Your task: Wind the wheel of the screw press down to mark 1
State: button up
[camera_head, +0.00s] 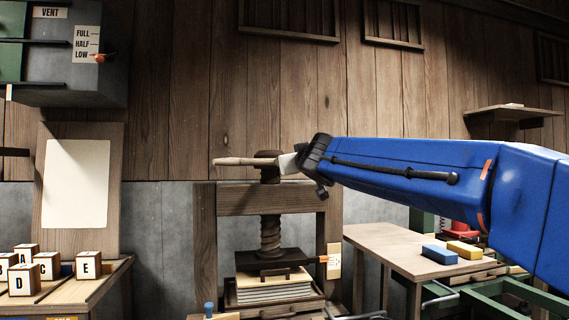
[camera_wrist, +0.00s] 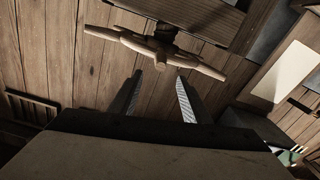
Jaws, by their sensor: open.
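The screw press (camera_head: 270,195) stands against the back wall, a wooden frame with a dark upright screw (camera_head: 270,235). Its wheel (camera_head: 240,161) is a pale wooden bar-like handle on a dark hub at the screw top. Its right side is hidden behind my gripper (camera_head: 292,162). An orange pointer (camera_head: 323,259) on the press plate lies against a pale mark card (camera_head: 334,262); its figures are too small to read. In the wrist view my gripper (camera_wrist: 158,77) is open and empty, fingertips just short of the wheel (camera_wrist: 188,59). I cannot tell if they touch it.
A side table (camera_head: 375,240) with a blue block (camera_head: 439,254) and a yellow block (camera_head: 464,250) stands right of the press. Letter cubes (camera_head: 85,265) sit on a bench at left. A grey vent box (camera_head: 85,50) hangs upper left. Stacked sheets (camera_head: 273,284) lie under the press plate.

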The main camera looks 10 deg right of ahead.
jog(key=w, duration=1.3)
jog(key=shift+a, duration=0.1)
grip_shut()
